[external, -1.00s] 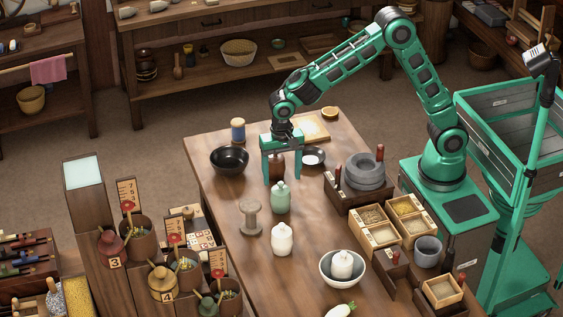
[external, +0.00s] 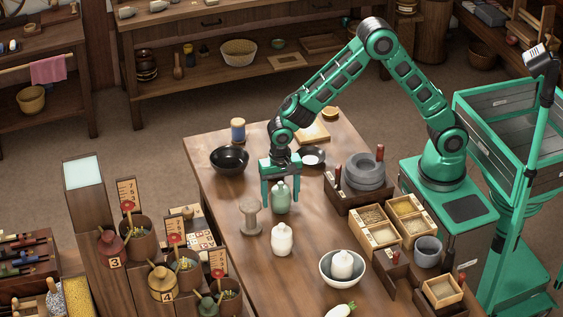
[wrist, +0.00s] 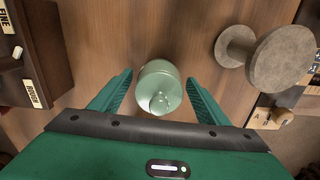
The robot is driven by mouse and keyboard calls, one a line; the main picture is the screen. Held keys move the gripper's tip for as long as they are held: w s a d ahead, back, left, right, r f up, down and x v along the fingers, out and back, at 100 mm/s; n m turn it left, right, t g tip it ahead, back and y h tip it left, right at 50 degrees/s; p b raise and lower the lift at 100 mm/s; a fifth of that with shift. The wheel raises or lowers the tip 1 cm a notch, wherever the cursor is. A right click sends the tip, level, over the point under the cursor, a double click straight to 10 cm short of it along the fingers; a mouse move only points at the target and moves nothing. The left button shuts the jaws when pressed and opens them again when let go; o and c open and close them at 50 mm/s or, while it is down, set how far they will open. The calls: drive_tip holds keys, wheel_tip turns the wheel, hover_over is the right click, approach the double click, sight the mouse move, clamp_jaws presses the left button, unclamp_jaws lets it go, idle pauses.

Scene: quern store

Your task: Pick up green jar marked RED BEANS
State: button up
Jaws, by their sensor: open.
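A pale green jar (external: 281,198) stands upright on the wooden table (external: 310,235). It also shows from above in the wrist view (wrist: 159,88), between my gripper's fingers. My gripper (external: 281,200) is open and points down, its two fingers on either side of the jar. In the wrist view my gripper (wrist: 160,90) shows a gap between each finger and the jar. No lettering on the jar is readable.
A stone spool-shaped stand (external: 250,216) is left of the jar. A white jar (external: 282,239) stands in front. A black bowl (external: 230,160) is behind left. A dark tray (external: 346,196) with a grey quern (external: 364,172) is to the right.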

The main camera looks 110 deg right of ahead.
drive_tip(key=c, duration=1.3)
drive_tip(key=shift+r, duration=0.15)
